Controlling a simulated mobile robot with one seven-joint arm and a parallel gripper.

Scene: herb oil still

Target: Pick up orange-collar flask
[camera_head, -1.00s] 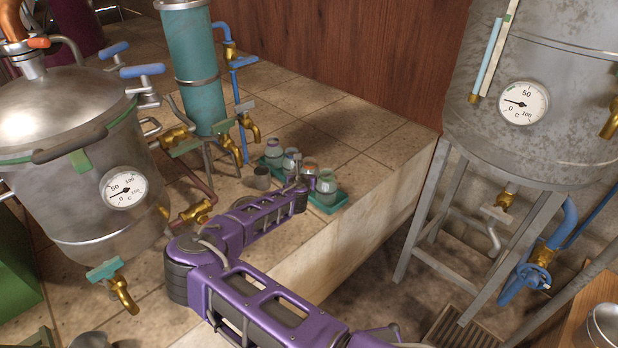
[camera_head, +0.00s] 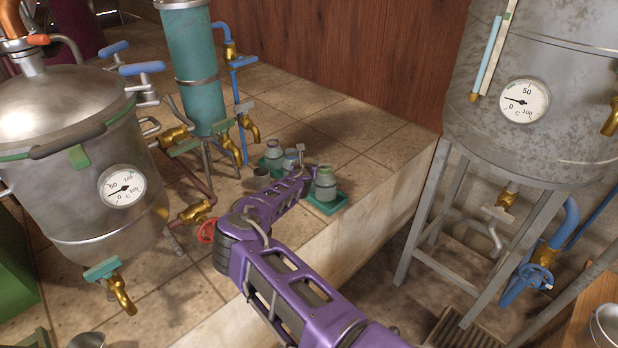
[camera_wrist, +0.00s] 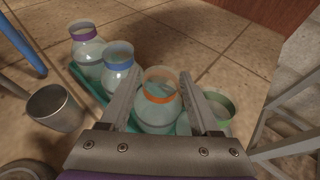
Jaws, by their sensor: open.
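The orange-collar flask (camera_wrist: 158,108) is a clear glass flask with an orange band at its neck. In the wrist view it stands upright in a row on a teal tray (camera_wrist: 86,84), between the blue-collar flask (camera_wrist: 119,68) and the green-collar flask (camera_wrist: 219,110). My gripper (camera_wrist: 160,82) is open, with one finger on each side of the orange-collar flask's neck and body. I cannot tell whether the fingers touch the glass. In the head view my arm hides this flask; my gripper (camera_head: 309,170) shows only in part there.
A purple-collar flask (camera_wrist: 84,48) stands at the row's far left end. A metal cup (camera_wrist: 55,108) stands left of the tray. The teal column (camera_head: 195,75) with brass taps is behind. The ledge's front edge drops off beside the tray (camera_head: 338,204).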

